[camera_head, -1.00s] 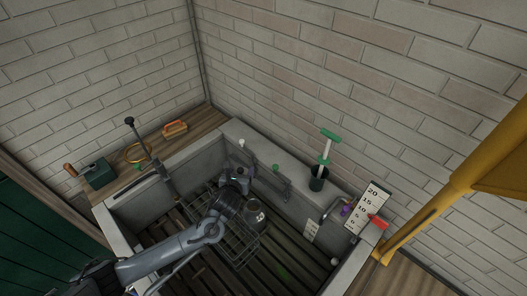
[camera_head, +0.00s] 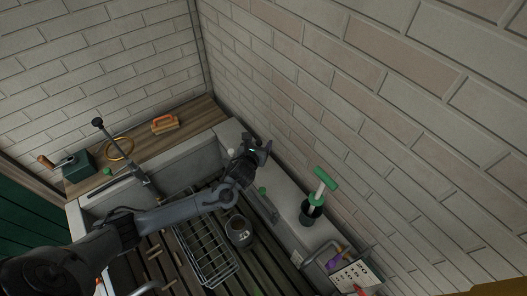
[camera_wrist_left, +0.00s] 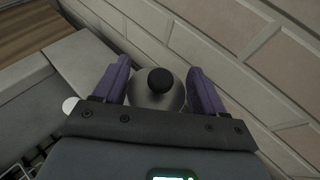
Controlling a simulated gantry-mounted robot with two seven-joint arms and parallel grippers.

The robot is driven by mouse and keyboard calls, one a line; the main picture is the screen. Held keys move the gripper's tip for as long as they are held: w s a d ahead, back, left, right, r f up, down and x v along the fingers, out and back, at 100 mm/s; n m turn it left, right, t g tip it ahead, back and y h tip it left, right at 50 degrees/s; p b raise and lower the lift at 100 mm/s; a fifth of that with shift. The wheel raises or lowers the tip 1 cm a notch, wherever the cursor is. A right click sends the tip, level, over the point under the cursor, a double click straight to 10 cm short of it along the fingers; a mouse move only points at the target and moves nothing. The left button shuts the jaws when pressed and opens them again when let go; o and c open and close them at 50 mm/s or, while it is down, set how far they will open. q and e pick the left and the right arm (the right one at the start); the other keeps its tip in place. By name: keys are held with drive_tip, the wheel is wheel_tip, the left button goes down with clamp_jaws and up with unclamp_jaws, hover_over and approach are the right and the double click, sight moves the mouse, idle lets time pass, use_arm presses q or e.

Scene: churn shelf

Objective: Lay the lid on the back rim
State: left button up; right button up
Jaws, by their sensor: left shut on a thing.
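My left gripper (camera_head: 262,150) reaches across the sunken trough and is over its grey back rim (camera_head: 290,205), close to the brick wall. In the left wrist view its two purple fingers (camera_wrist_left: 160,88) are shut on the lid (camera_wrist_left: 155,97), a grey dome with a round black knob on top. The lid is hard to make out in the head view. Whether its underside touches the rim cannot be told. A dark grey can (camera_head: 238,232) with a pale mark stands on the slatted floor below the arm. My right gripper is not in view.
A wire basket (camera_head: 205,250) stands beside the can. On the back rim are a green knob (camera_head: 262,190), a green-handled pump in a dark cup (camera_head: 312,212), and a numbered board (camera_head: 357,274). A white knob (camera_wrist_left: 70,105) lies left of the gripper. The brick wall is close behind.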

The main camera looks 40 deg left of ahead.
use_arm(q)
wheel_tip(320, 180, down, 6)
drive_tip(key=shift+r, duration=0.2)
drive_tip(key=shift+f+b, duration=0.4)
drive_tip(key=shift+f, duration=1.8)
drive_tip(key=o, duration=1)
drive_tip(key=shift+f, duration=0.1)
